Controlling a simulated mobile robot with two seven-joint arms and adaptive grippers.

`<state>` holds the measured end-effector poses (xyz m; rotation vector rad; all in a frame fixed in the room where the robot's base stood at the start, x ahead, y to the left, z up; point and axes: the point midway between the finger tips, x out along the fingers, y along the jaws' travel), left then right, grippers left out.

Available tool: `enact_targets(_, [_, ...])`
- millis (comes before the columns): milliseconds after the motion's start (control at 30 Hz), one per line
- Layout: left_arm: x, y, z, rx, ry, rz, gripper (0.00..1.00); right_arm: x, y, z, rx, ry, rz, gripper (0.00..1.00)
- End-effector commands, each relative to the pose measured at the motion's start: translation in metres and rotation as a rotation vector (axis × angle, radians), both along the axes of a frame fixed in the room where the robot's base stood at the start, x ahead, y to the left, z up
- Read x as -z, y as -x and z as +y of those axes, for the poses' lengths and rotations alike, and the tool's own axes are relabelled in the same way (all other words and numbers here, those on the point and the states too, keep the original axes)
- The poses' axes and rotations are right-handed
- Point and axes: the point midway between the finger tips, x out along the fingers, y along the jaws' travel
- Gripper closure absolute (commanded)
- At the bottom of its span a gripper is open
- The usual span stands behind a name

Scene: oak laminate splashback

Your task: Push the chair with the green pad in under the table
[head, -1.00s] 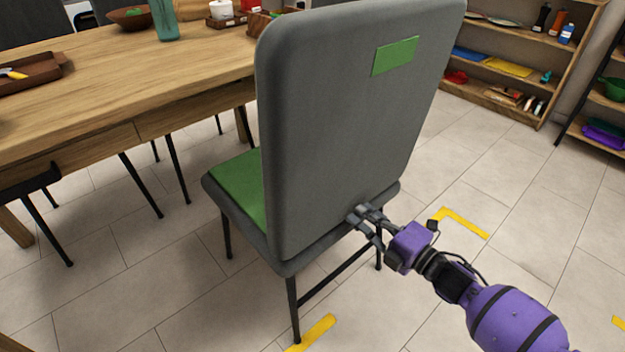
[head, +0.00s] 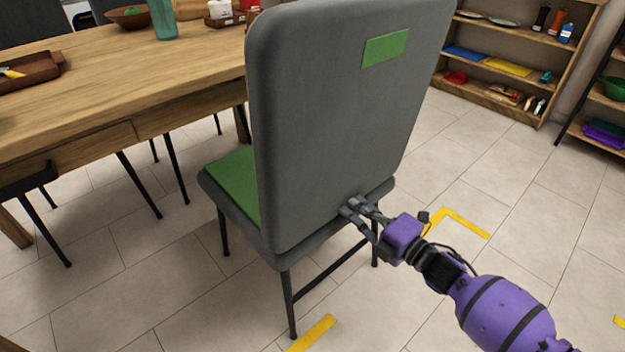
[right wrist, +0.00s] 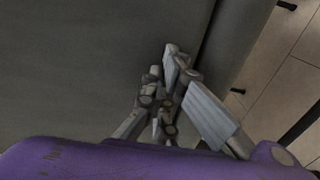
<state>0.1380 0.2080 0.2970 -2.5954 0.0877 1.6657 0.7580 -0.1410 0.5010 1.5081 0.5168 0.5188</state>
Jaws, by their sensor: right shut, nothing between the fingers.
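The grey chair (head: 335,130) stands upright with its back towards me; a green patch (head: 386,48) is on the backrest. Its green pad (head: 236,185) shows on the seat, left of the backrest. The wooden table (head: 120,85) is beyond it at the left, and the seat's front is still apart from the table's edge in the head view. My right gripper (head: 352,207) is shut and empty, its fingertips at the lower part of the backrest. In the right wrist view the gripper (right wrist: 172,75) is close against the grey back (right wrist: 70,70). My left gripper is not in view.
Yellow floor marks (head: 313,333) lie behind the chair, with another corner mark (head: 460,220) to the right. A shelf (head: 510,60) stands at the back right. Another dark chair (head: 30,180) is at the table's left. Tiled floor around the chair is clear.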

Motion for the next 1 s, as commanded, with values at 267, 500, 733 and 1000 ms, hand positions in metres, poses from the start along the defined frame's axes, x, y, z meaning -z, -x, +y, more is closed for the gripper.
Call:
enact_targets(267, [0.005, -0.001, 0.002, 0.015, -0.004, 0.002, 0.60, 0.000, -0.016, 0.016, -0.003, -0.002, -0.001, 1.00])
enact_targets(500, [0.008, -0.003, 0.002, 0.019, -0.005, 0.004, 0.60, 0.001, -0.030, 0.026, -0.002, -0.002, 0.000, 1.00])
enact_targets(733, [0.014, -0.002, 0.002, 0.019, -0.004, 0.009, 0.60, 0.000, -0.042, 0.036, -0.004, -0.002, -0.002, 1.00])
enact_targets(1000, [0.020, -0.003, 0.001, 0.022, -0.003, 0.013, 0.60, 0.001, -0.057, 0.048, -0.003, -0.002, 0.000, 1.00])
